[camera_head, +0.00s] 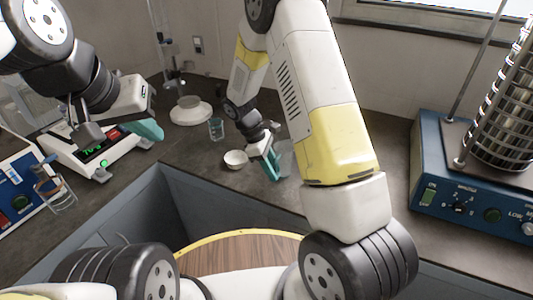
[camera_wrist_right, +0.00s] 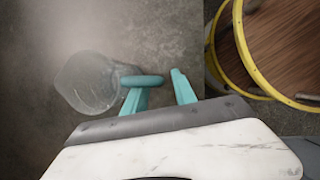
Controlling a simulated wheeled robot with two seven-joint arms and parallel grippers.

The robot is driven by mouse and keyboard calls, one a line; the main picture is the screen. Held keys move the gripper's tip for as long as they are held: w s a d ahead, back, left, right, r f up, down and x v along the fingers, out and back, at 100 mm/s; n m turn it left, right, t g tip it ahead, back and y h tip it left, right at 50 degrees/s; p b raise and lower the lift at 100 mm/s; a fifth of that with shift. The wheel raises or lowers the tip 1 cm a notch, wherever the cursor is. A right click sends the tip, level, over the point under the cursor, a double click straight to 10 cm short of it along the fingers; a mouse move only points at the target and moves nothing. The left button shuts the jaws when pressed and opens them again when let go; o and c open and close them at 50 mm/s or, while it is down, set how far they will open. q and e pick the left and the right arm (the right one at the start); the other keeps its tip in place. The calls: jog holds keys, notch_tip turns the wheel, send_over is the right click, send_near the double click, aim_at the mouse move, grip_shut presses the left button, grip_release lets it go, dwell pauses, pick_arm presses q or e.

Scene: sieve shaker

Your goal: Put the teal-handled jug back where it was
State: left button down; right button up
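The clear jug (camera_head: 287,158) is at the counter's front edge in the head view, partly hidden behind my right gripper and arm. In the right wrist view the jug (camera_wrist_right: 88,84) is left of the fingers, and its teal handle (camera_wrist_right: 146,80) reaches toward the gap between them. My right gripper (camera_wrist_right: 162,88) has its teal fingers apart, with the handle overlapping the left finger; no firm hold shows. It also shows in the head view (camera_head: 270,163). My left gripper (camera_head: 146,130) is in the air near the balance, with teal fingers seen edge-on and nothing visible in it.
A small white bowl (camera_head: 236,158) and a glass beaker (camera_head: 216,128) stand left of the jug. A balance (camera_head: 105,155) with a lit display is at left, with a glass vessel (camera_head: 55,190) before it. The blue sieve shaker (camera_head: 470,185) is at right. A yellow-rimmed round wooden top (camera_head: 240,250) is below.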

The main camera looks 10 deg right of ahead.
jog(key=v, duration=1.2)
jog(key=s+d+r+m+t+y, duration=0.2)
jog(key=s+r+m, duration=0.15)
jog(key=r, duration=0.35)
jog(key=s+d+r+m+t+y, duration=0.1)
jog(key=s+d+r+m+y, duration=0.15)
jog(key=s+r, duration=0.35)
jog(key=s+d+r+m+t+y, duration=0.2)
jog(key=s+r+m+t, duration=0.3)
jog(key=s, duration=0.6)
jog(key=shift+d+r+m, duration=0.2)
jog(key=shift+r+m, duration=0.35)
jog(key=shift+m, duration=0.35)
